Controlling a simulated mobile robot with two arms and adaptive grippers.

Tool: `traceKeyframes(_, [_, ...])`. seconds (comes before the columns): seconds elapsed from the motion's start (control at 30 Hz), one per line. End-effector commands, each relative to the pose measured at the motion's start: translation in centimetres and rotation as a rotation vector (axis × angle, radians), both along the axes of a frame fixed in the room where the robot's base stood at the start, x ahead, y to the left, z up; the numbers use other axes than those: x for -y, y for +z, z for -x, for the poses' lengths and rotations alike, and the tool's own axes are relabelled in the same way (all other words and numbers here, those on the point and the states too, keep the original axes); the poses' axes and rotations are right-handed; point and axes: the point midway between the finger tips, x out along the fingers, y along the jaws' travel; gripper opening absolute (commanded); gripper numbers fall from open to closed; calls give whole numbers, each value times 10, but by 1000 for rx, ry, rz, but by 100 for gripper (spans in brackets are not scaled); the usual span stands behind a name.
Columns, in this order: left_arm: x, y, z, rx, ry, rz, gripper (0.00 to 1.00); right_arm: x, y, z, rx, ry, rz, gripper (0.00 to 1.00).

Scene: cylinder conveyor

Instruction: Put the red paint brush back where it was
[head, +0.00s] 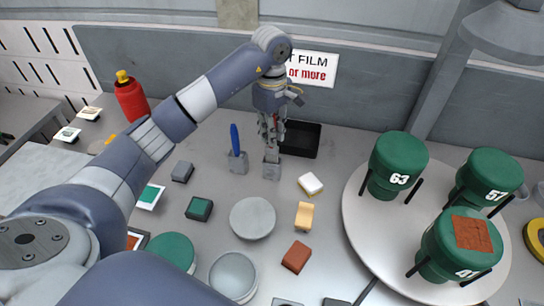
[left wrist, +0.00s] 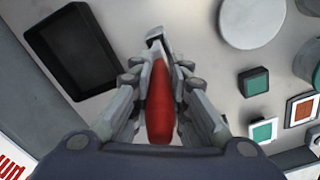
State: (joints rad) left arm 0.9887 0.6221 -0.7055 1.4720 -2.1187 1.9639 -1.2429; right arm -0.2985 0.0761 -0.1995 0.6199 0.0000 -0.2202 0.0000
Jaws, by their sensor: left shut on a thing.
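My left gripper (head: 270,135) is shut on the red paint brush (left wrist: 160,105), whose red handle lies between the fingers in the left wrist view. In the head view the fingers hide most of the brush. A small grey holder (head: 271,171) stands directly under the gripper. It also shows at the far end of the brush in the left wrist view (left wrist: 155,41). I cannot tell whether the brush tip is inside it. A blue brush (head: 235,140) stands upright in a similar grey holder (head: 238,164) just to the left. My right gripper is not in view.
A black tray (head: 316,150) lies right behind the gripper, near the back wall. Grey disc (head: 252,218), small blocks and colour samples lie in front. A white turntable (head: 365,238) with green numbered containers is at right. A red bottle (head: 131,100) stands at back left.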

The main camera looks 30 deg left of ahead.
Motion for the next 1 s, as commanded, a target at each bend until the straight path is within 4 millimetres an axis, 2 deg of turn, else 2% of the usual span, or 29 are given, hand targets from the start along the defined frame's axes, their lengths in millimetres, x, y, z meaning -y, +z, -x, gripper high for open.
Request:
traceKeyframes(0.03, [0,-6,1,-4,1,0,0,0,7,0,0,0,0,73])
traceKeyframes(0.27, [0,-27,0,-1,1,1,0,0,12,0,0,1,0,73])
traceKeyframes(0.5, [0,-58,1,-2,1,2,0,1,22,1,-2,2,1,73])
traceKeyframes(0.87, [0,-65,0,1,-1,-1,0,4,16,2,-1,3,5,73])
traceKeyframes(0.9, [0,-63,0,1,-1,0,24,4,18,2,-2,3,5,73])
traceKeyframes(0.97, [0,-63,0,1,-1,0,35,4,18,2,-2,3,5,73])
traceKeyframes(1.0, [0,-63,0,1,0,0,35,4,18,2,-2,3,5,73])
